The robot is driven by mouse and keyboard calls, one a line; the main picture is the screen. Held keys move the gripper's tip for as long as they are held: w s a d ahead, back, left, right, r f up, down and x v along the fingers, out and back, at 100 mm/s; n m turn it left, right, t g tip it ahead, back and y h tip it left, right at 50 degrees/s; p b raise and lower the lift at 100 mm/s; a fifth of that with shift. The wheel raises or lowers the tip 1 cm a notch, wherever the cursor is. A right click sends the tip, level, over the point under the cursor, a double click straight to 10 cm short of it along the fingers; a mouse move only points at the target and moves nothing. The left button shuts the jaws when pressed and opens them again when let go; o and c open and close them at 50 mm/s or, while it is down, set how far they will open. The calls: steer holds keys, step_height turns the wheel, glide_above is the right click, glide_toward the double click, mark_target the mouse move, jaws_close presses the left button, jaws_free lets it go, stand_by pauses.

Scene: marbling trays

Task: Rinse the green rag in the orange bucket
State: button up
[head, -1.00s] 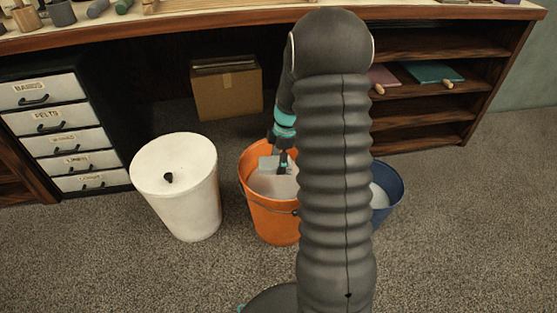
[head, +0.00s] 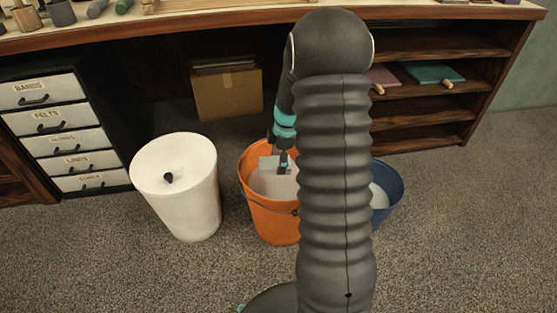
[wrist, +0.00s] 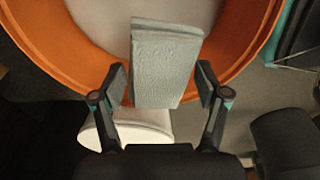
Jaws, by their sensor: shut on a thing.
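The rag (wrist: 165,62) is a pale grey-green, folded, flat-sided piece with a textured face. My gripper (wrist: 161,84) is shut on it, one finger at each side. In the head view the gripper (head: 283,164) points down over the orange bucket (head: 270,218), with the rag (head: 268,164) inside the rim. The bucket holds pale greyish liquid. I cannot tell whether the rag's lower end touches the liquid. My arm hides the bucket's right side. In the wrist view the orange bucket (wrist: 233,65) curves behind the rag.
A white lidded bin (head: 190,205) stands left of the orange bucket. A blue bucket (head: 388,192) with pale contents stands to the right, partly behind my arm. A cardboard box (head: 228,92) sits under the workbench (head: 200,28). Carpet at front left is clear.

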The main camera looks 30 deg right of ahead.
steer(key=shift+r+p, duration=1.35)
steer(key=shift+r, duration=1.2)
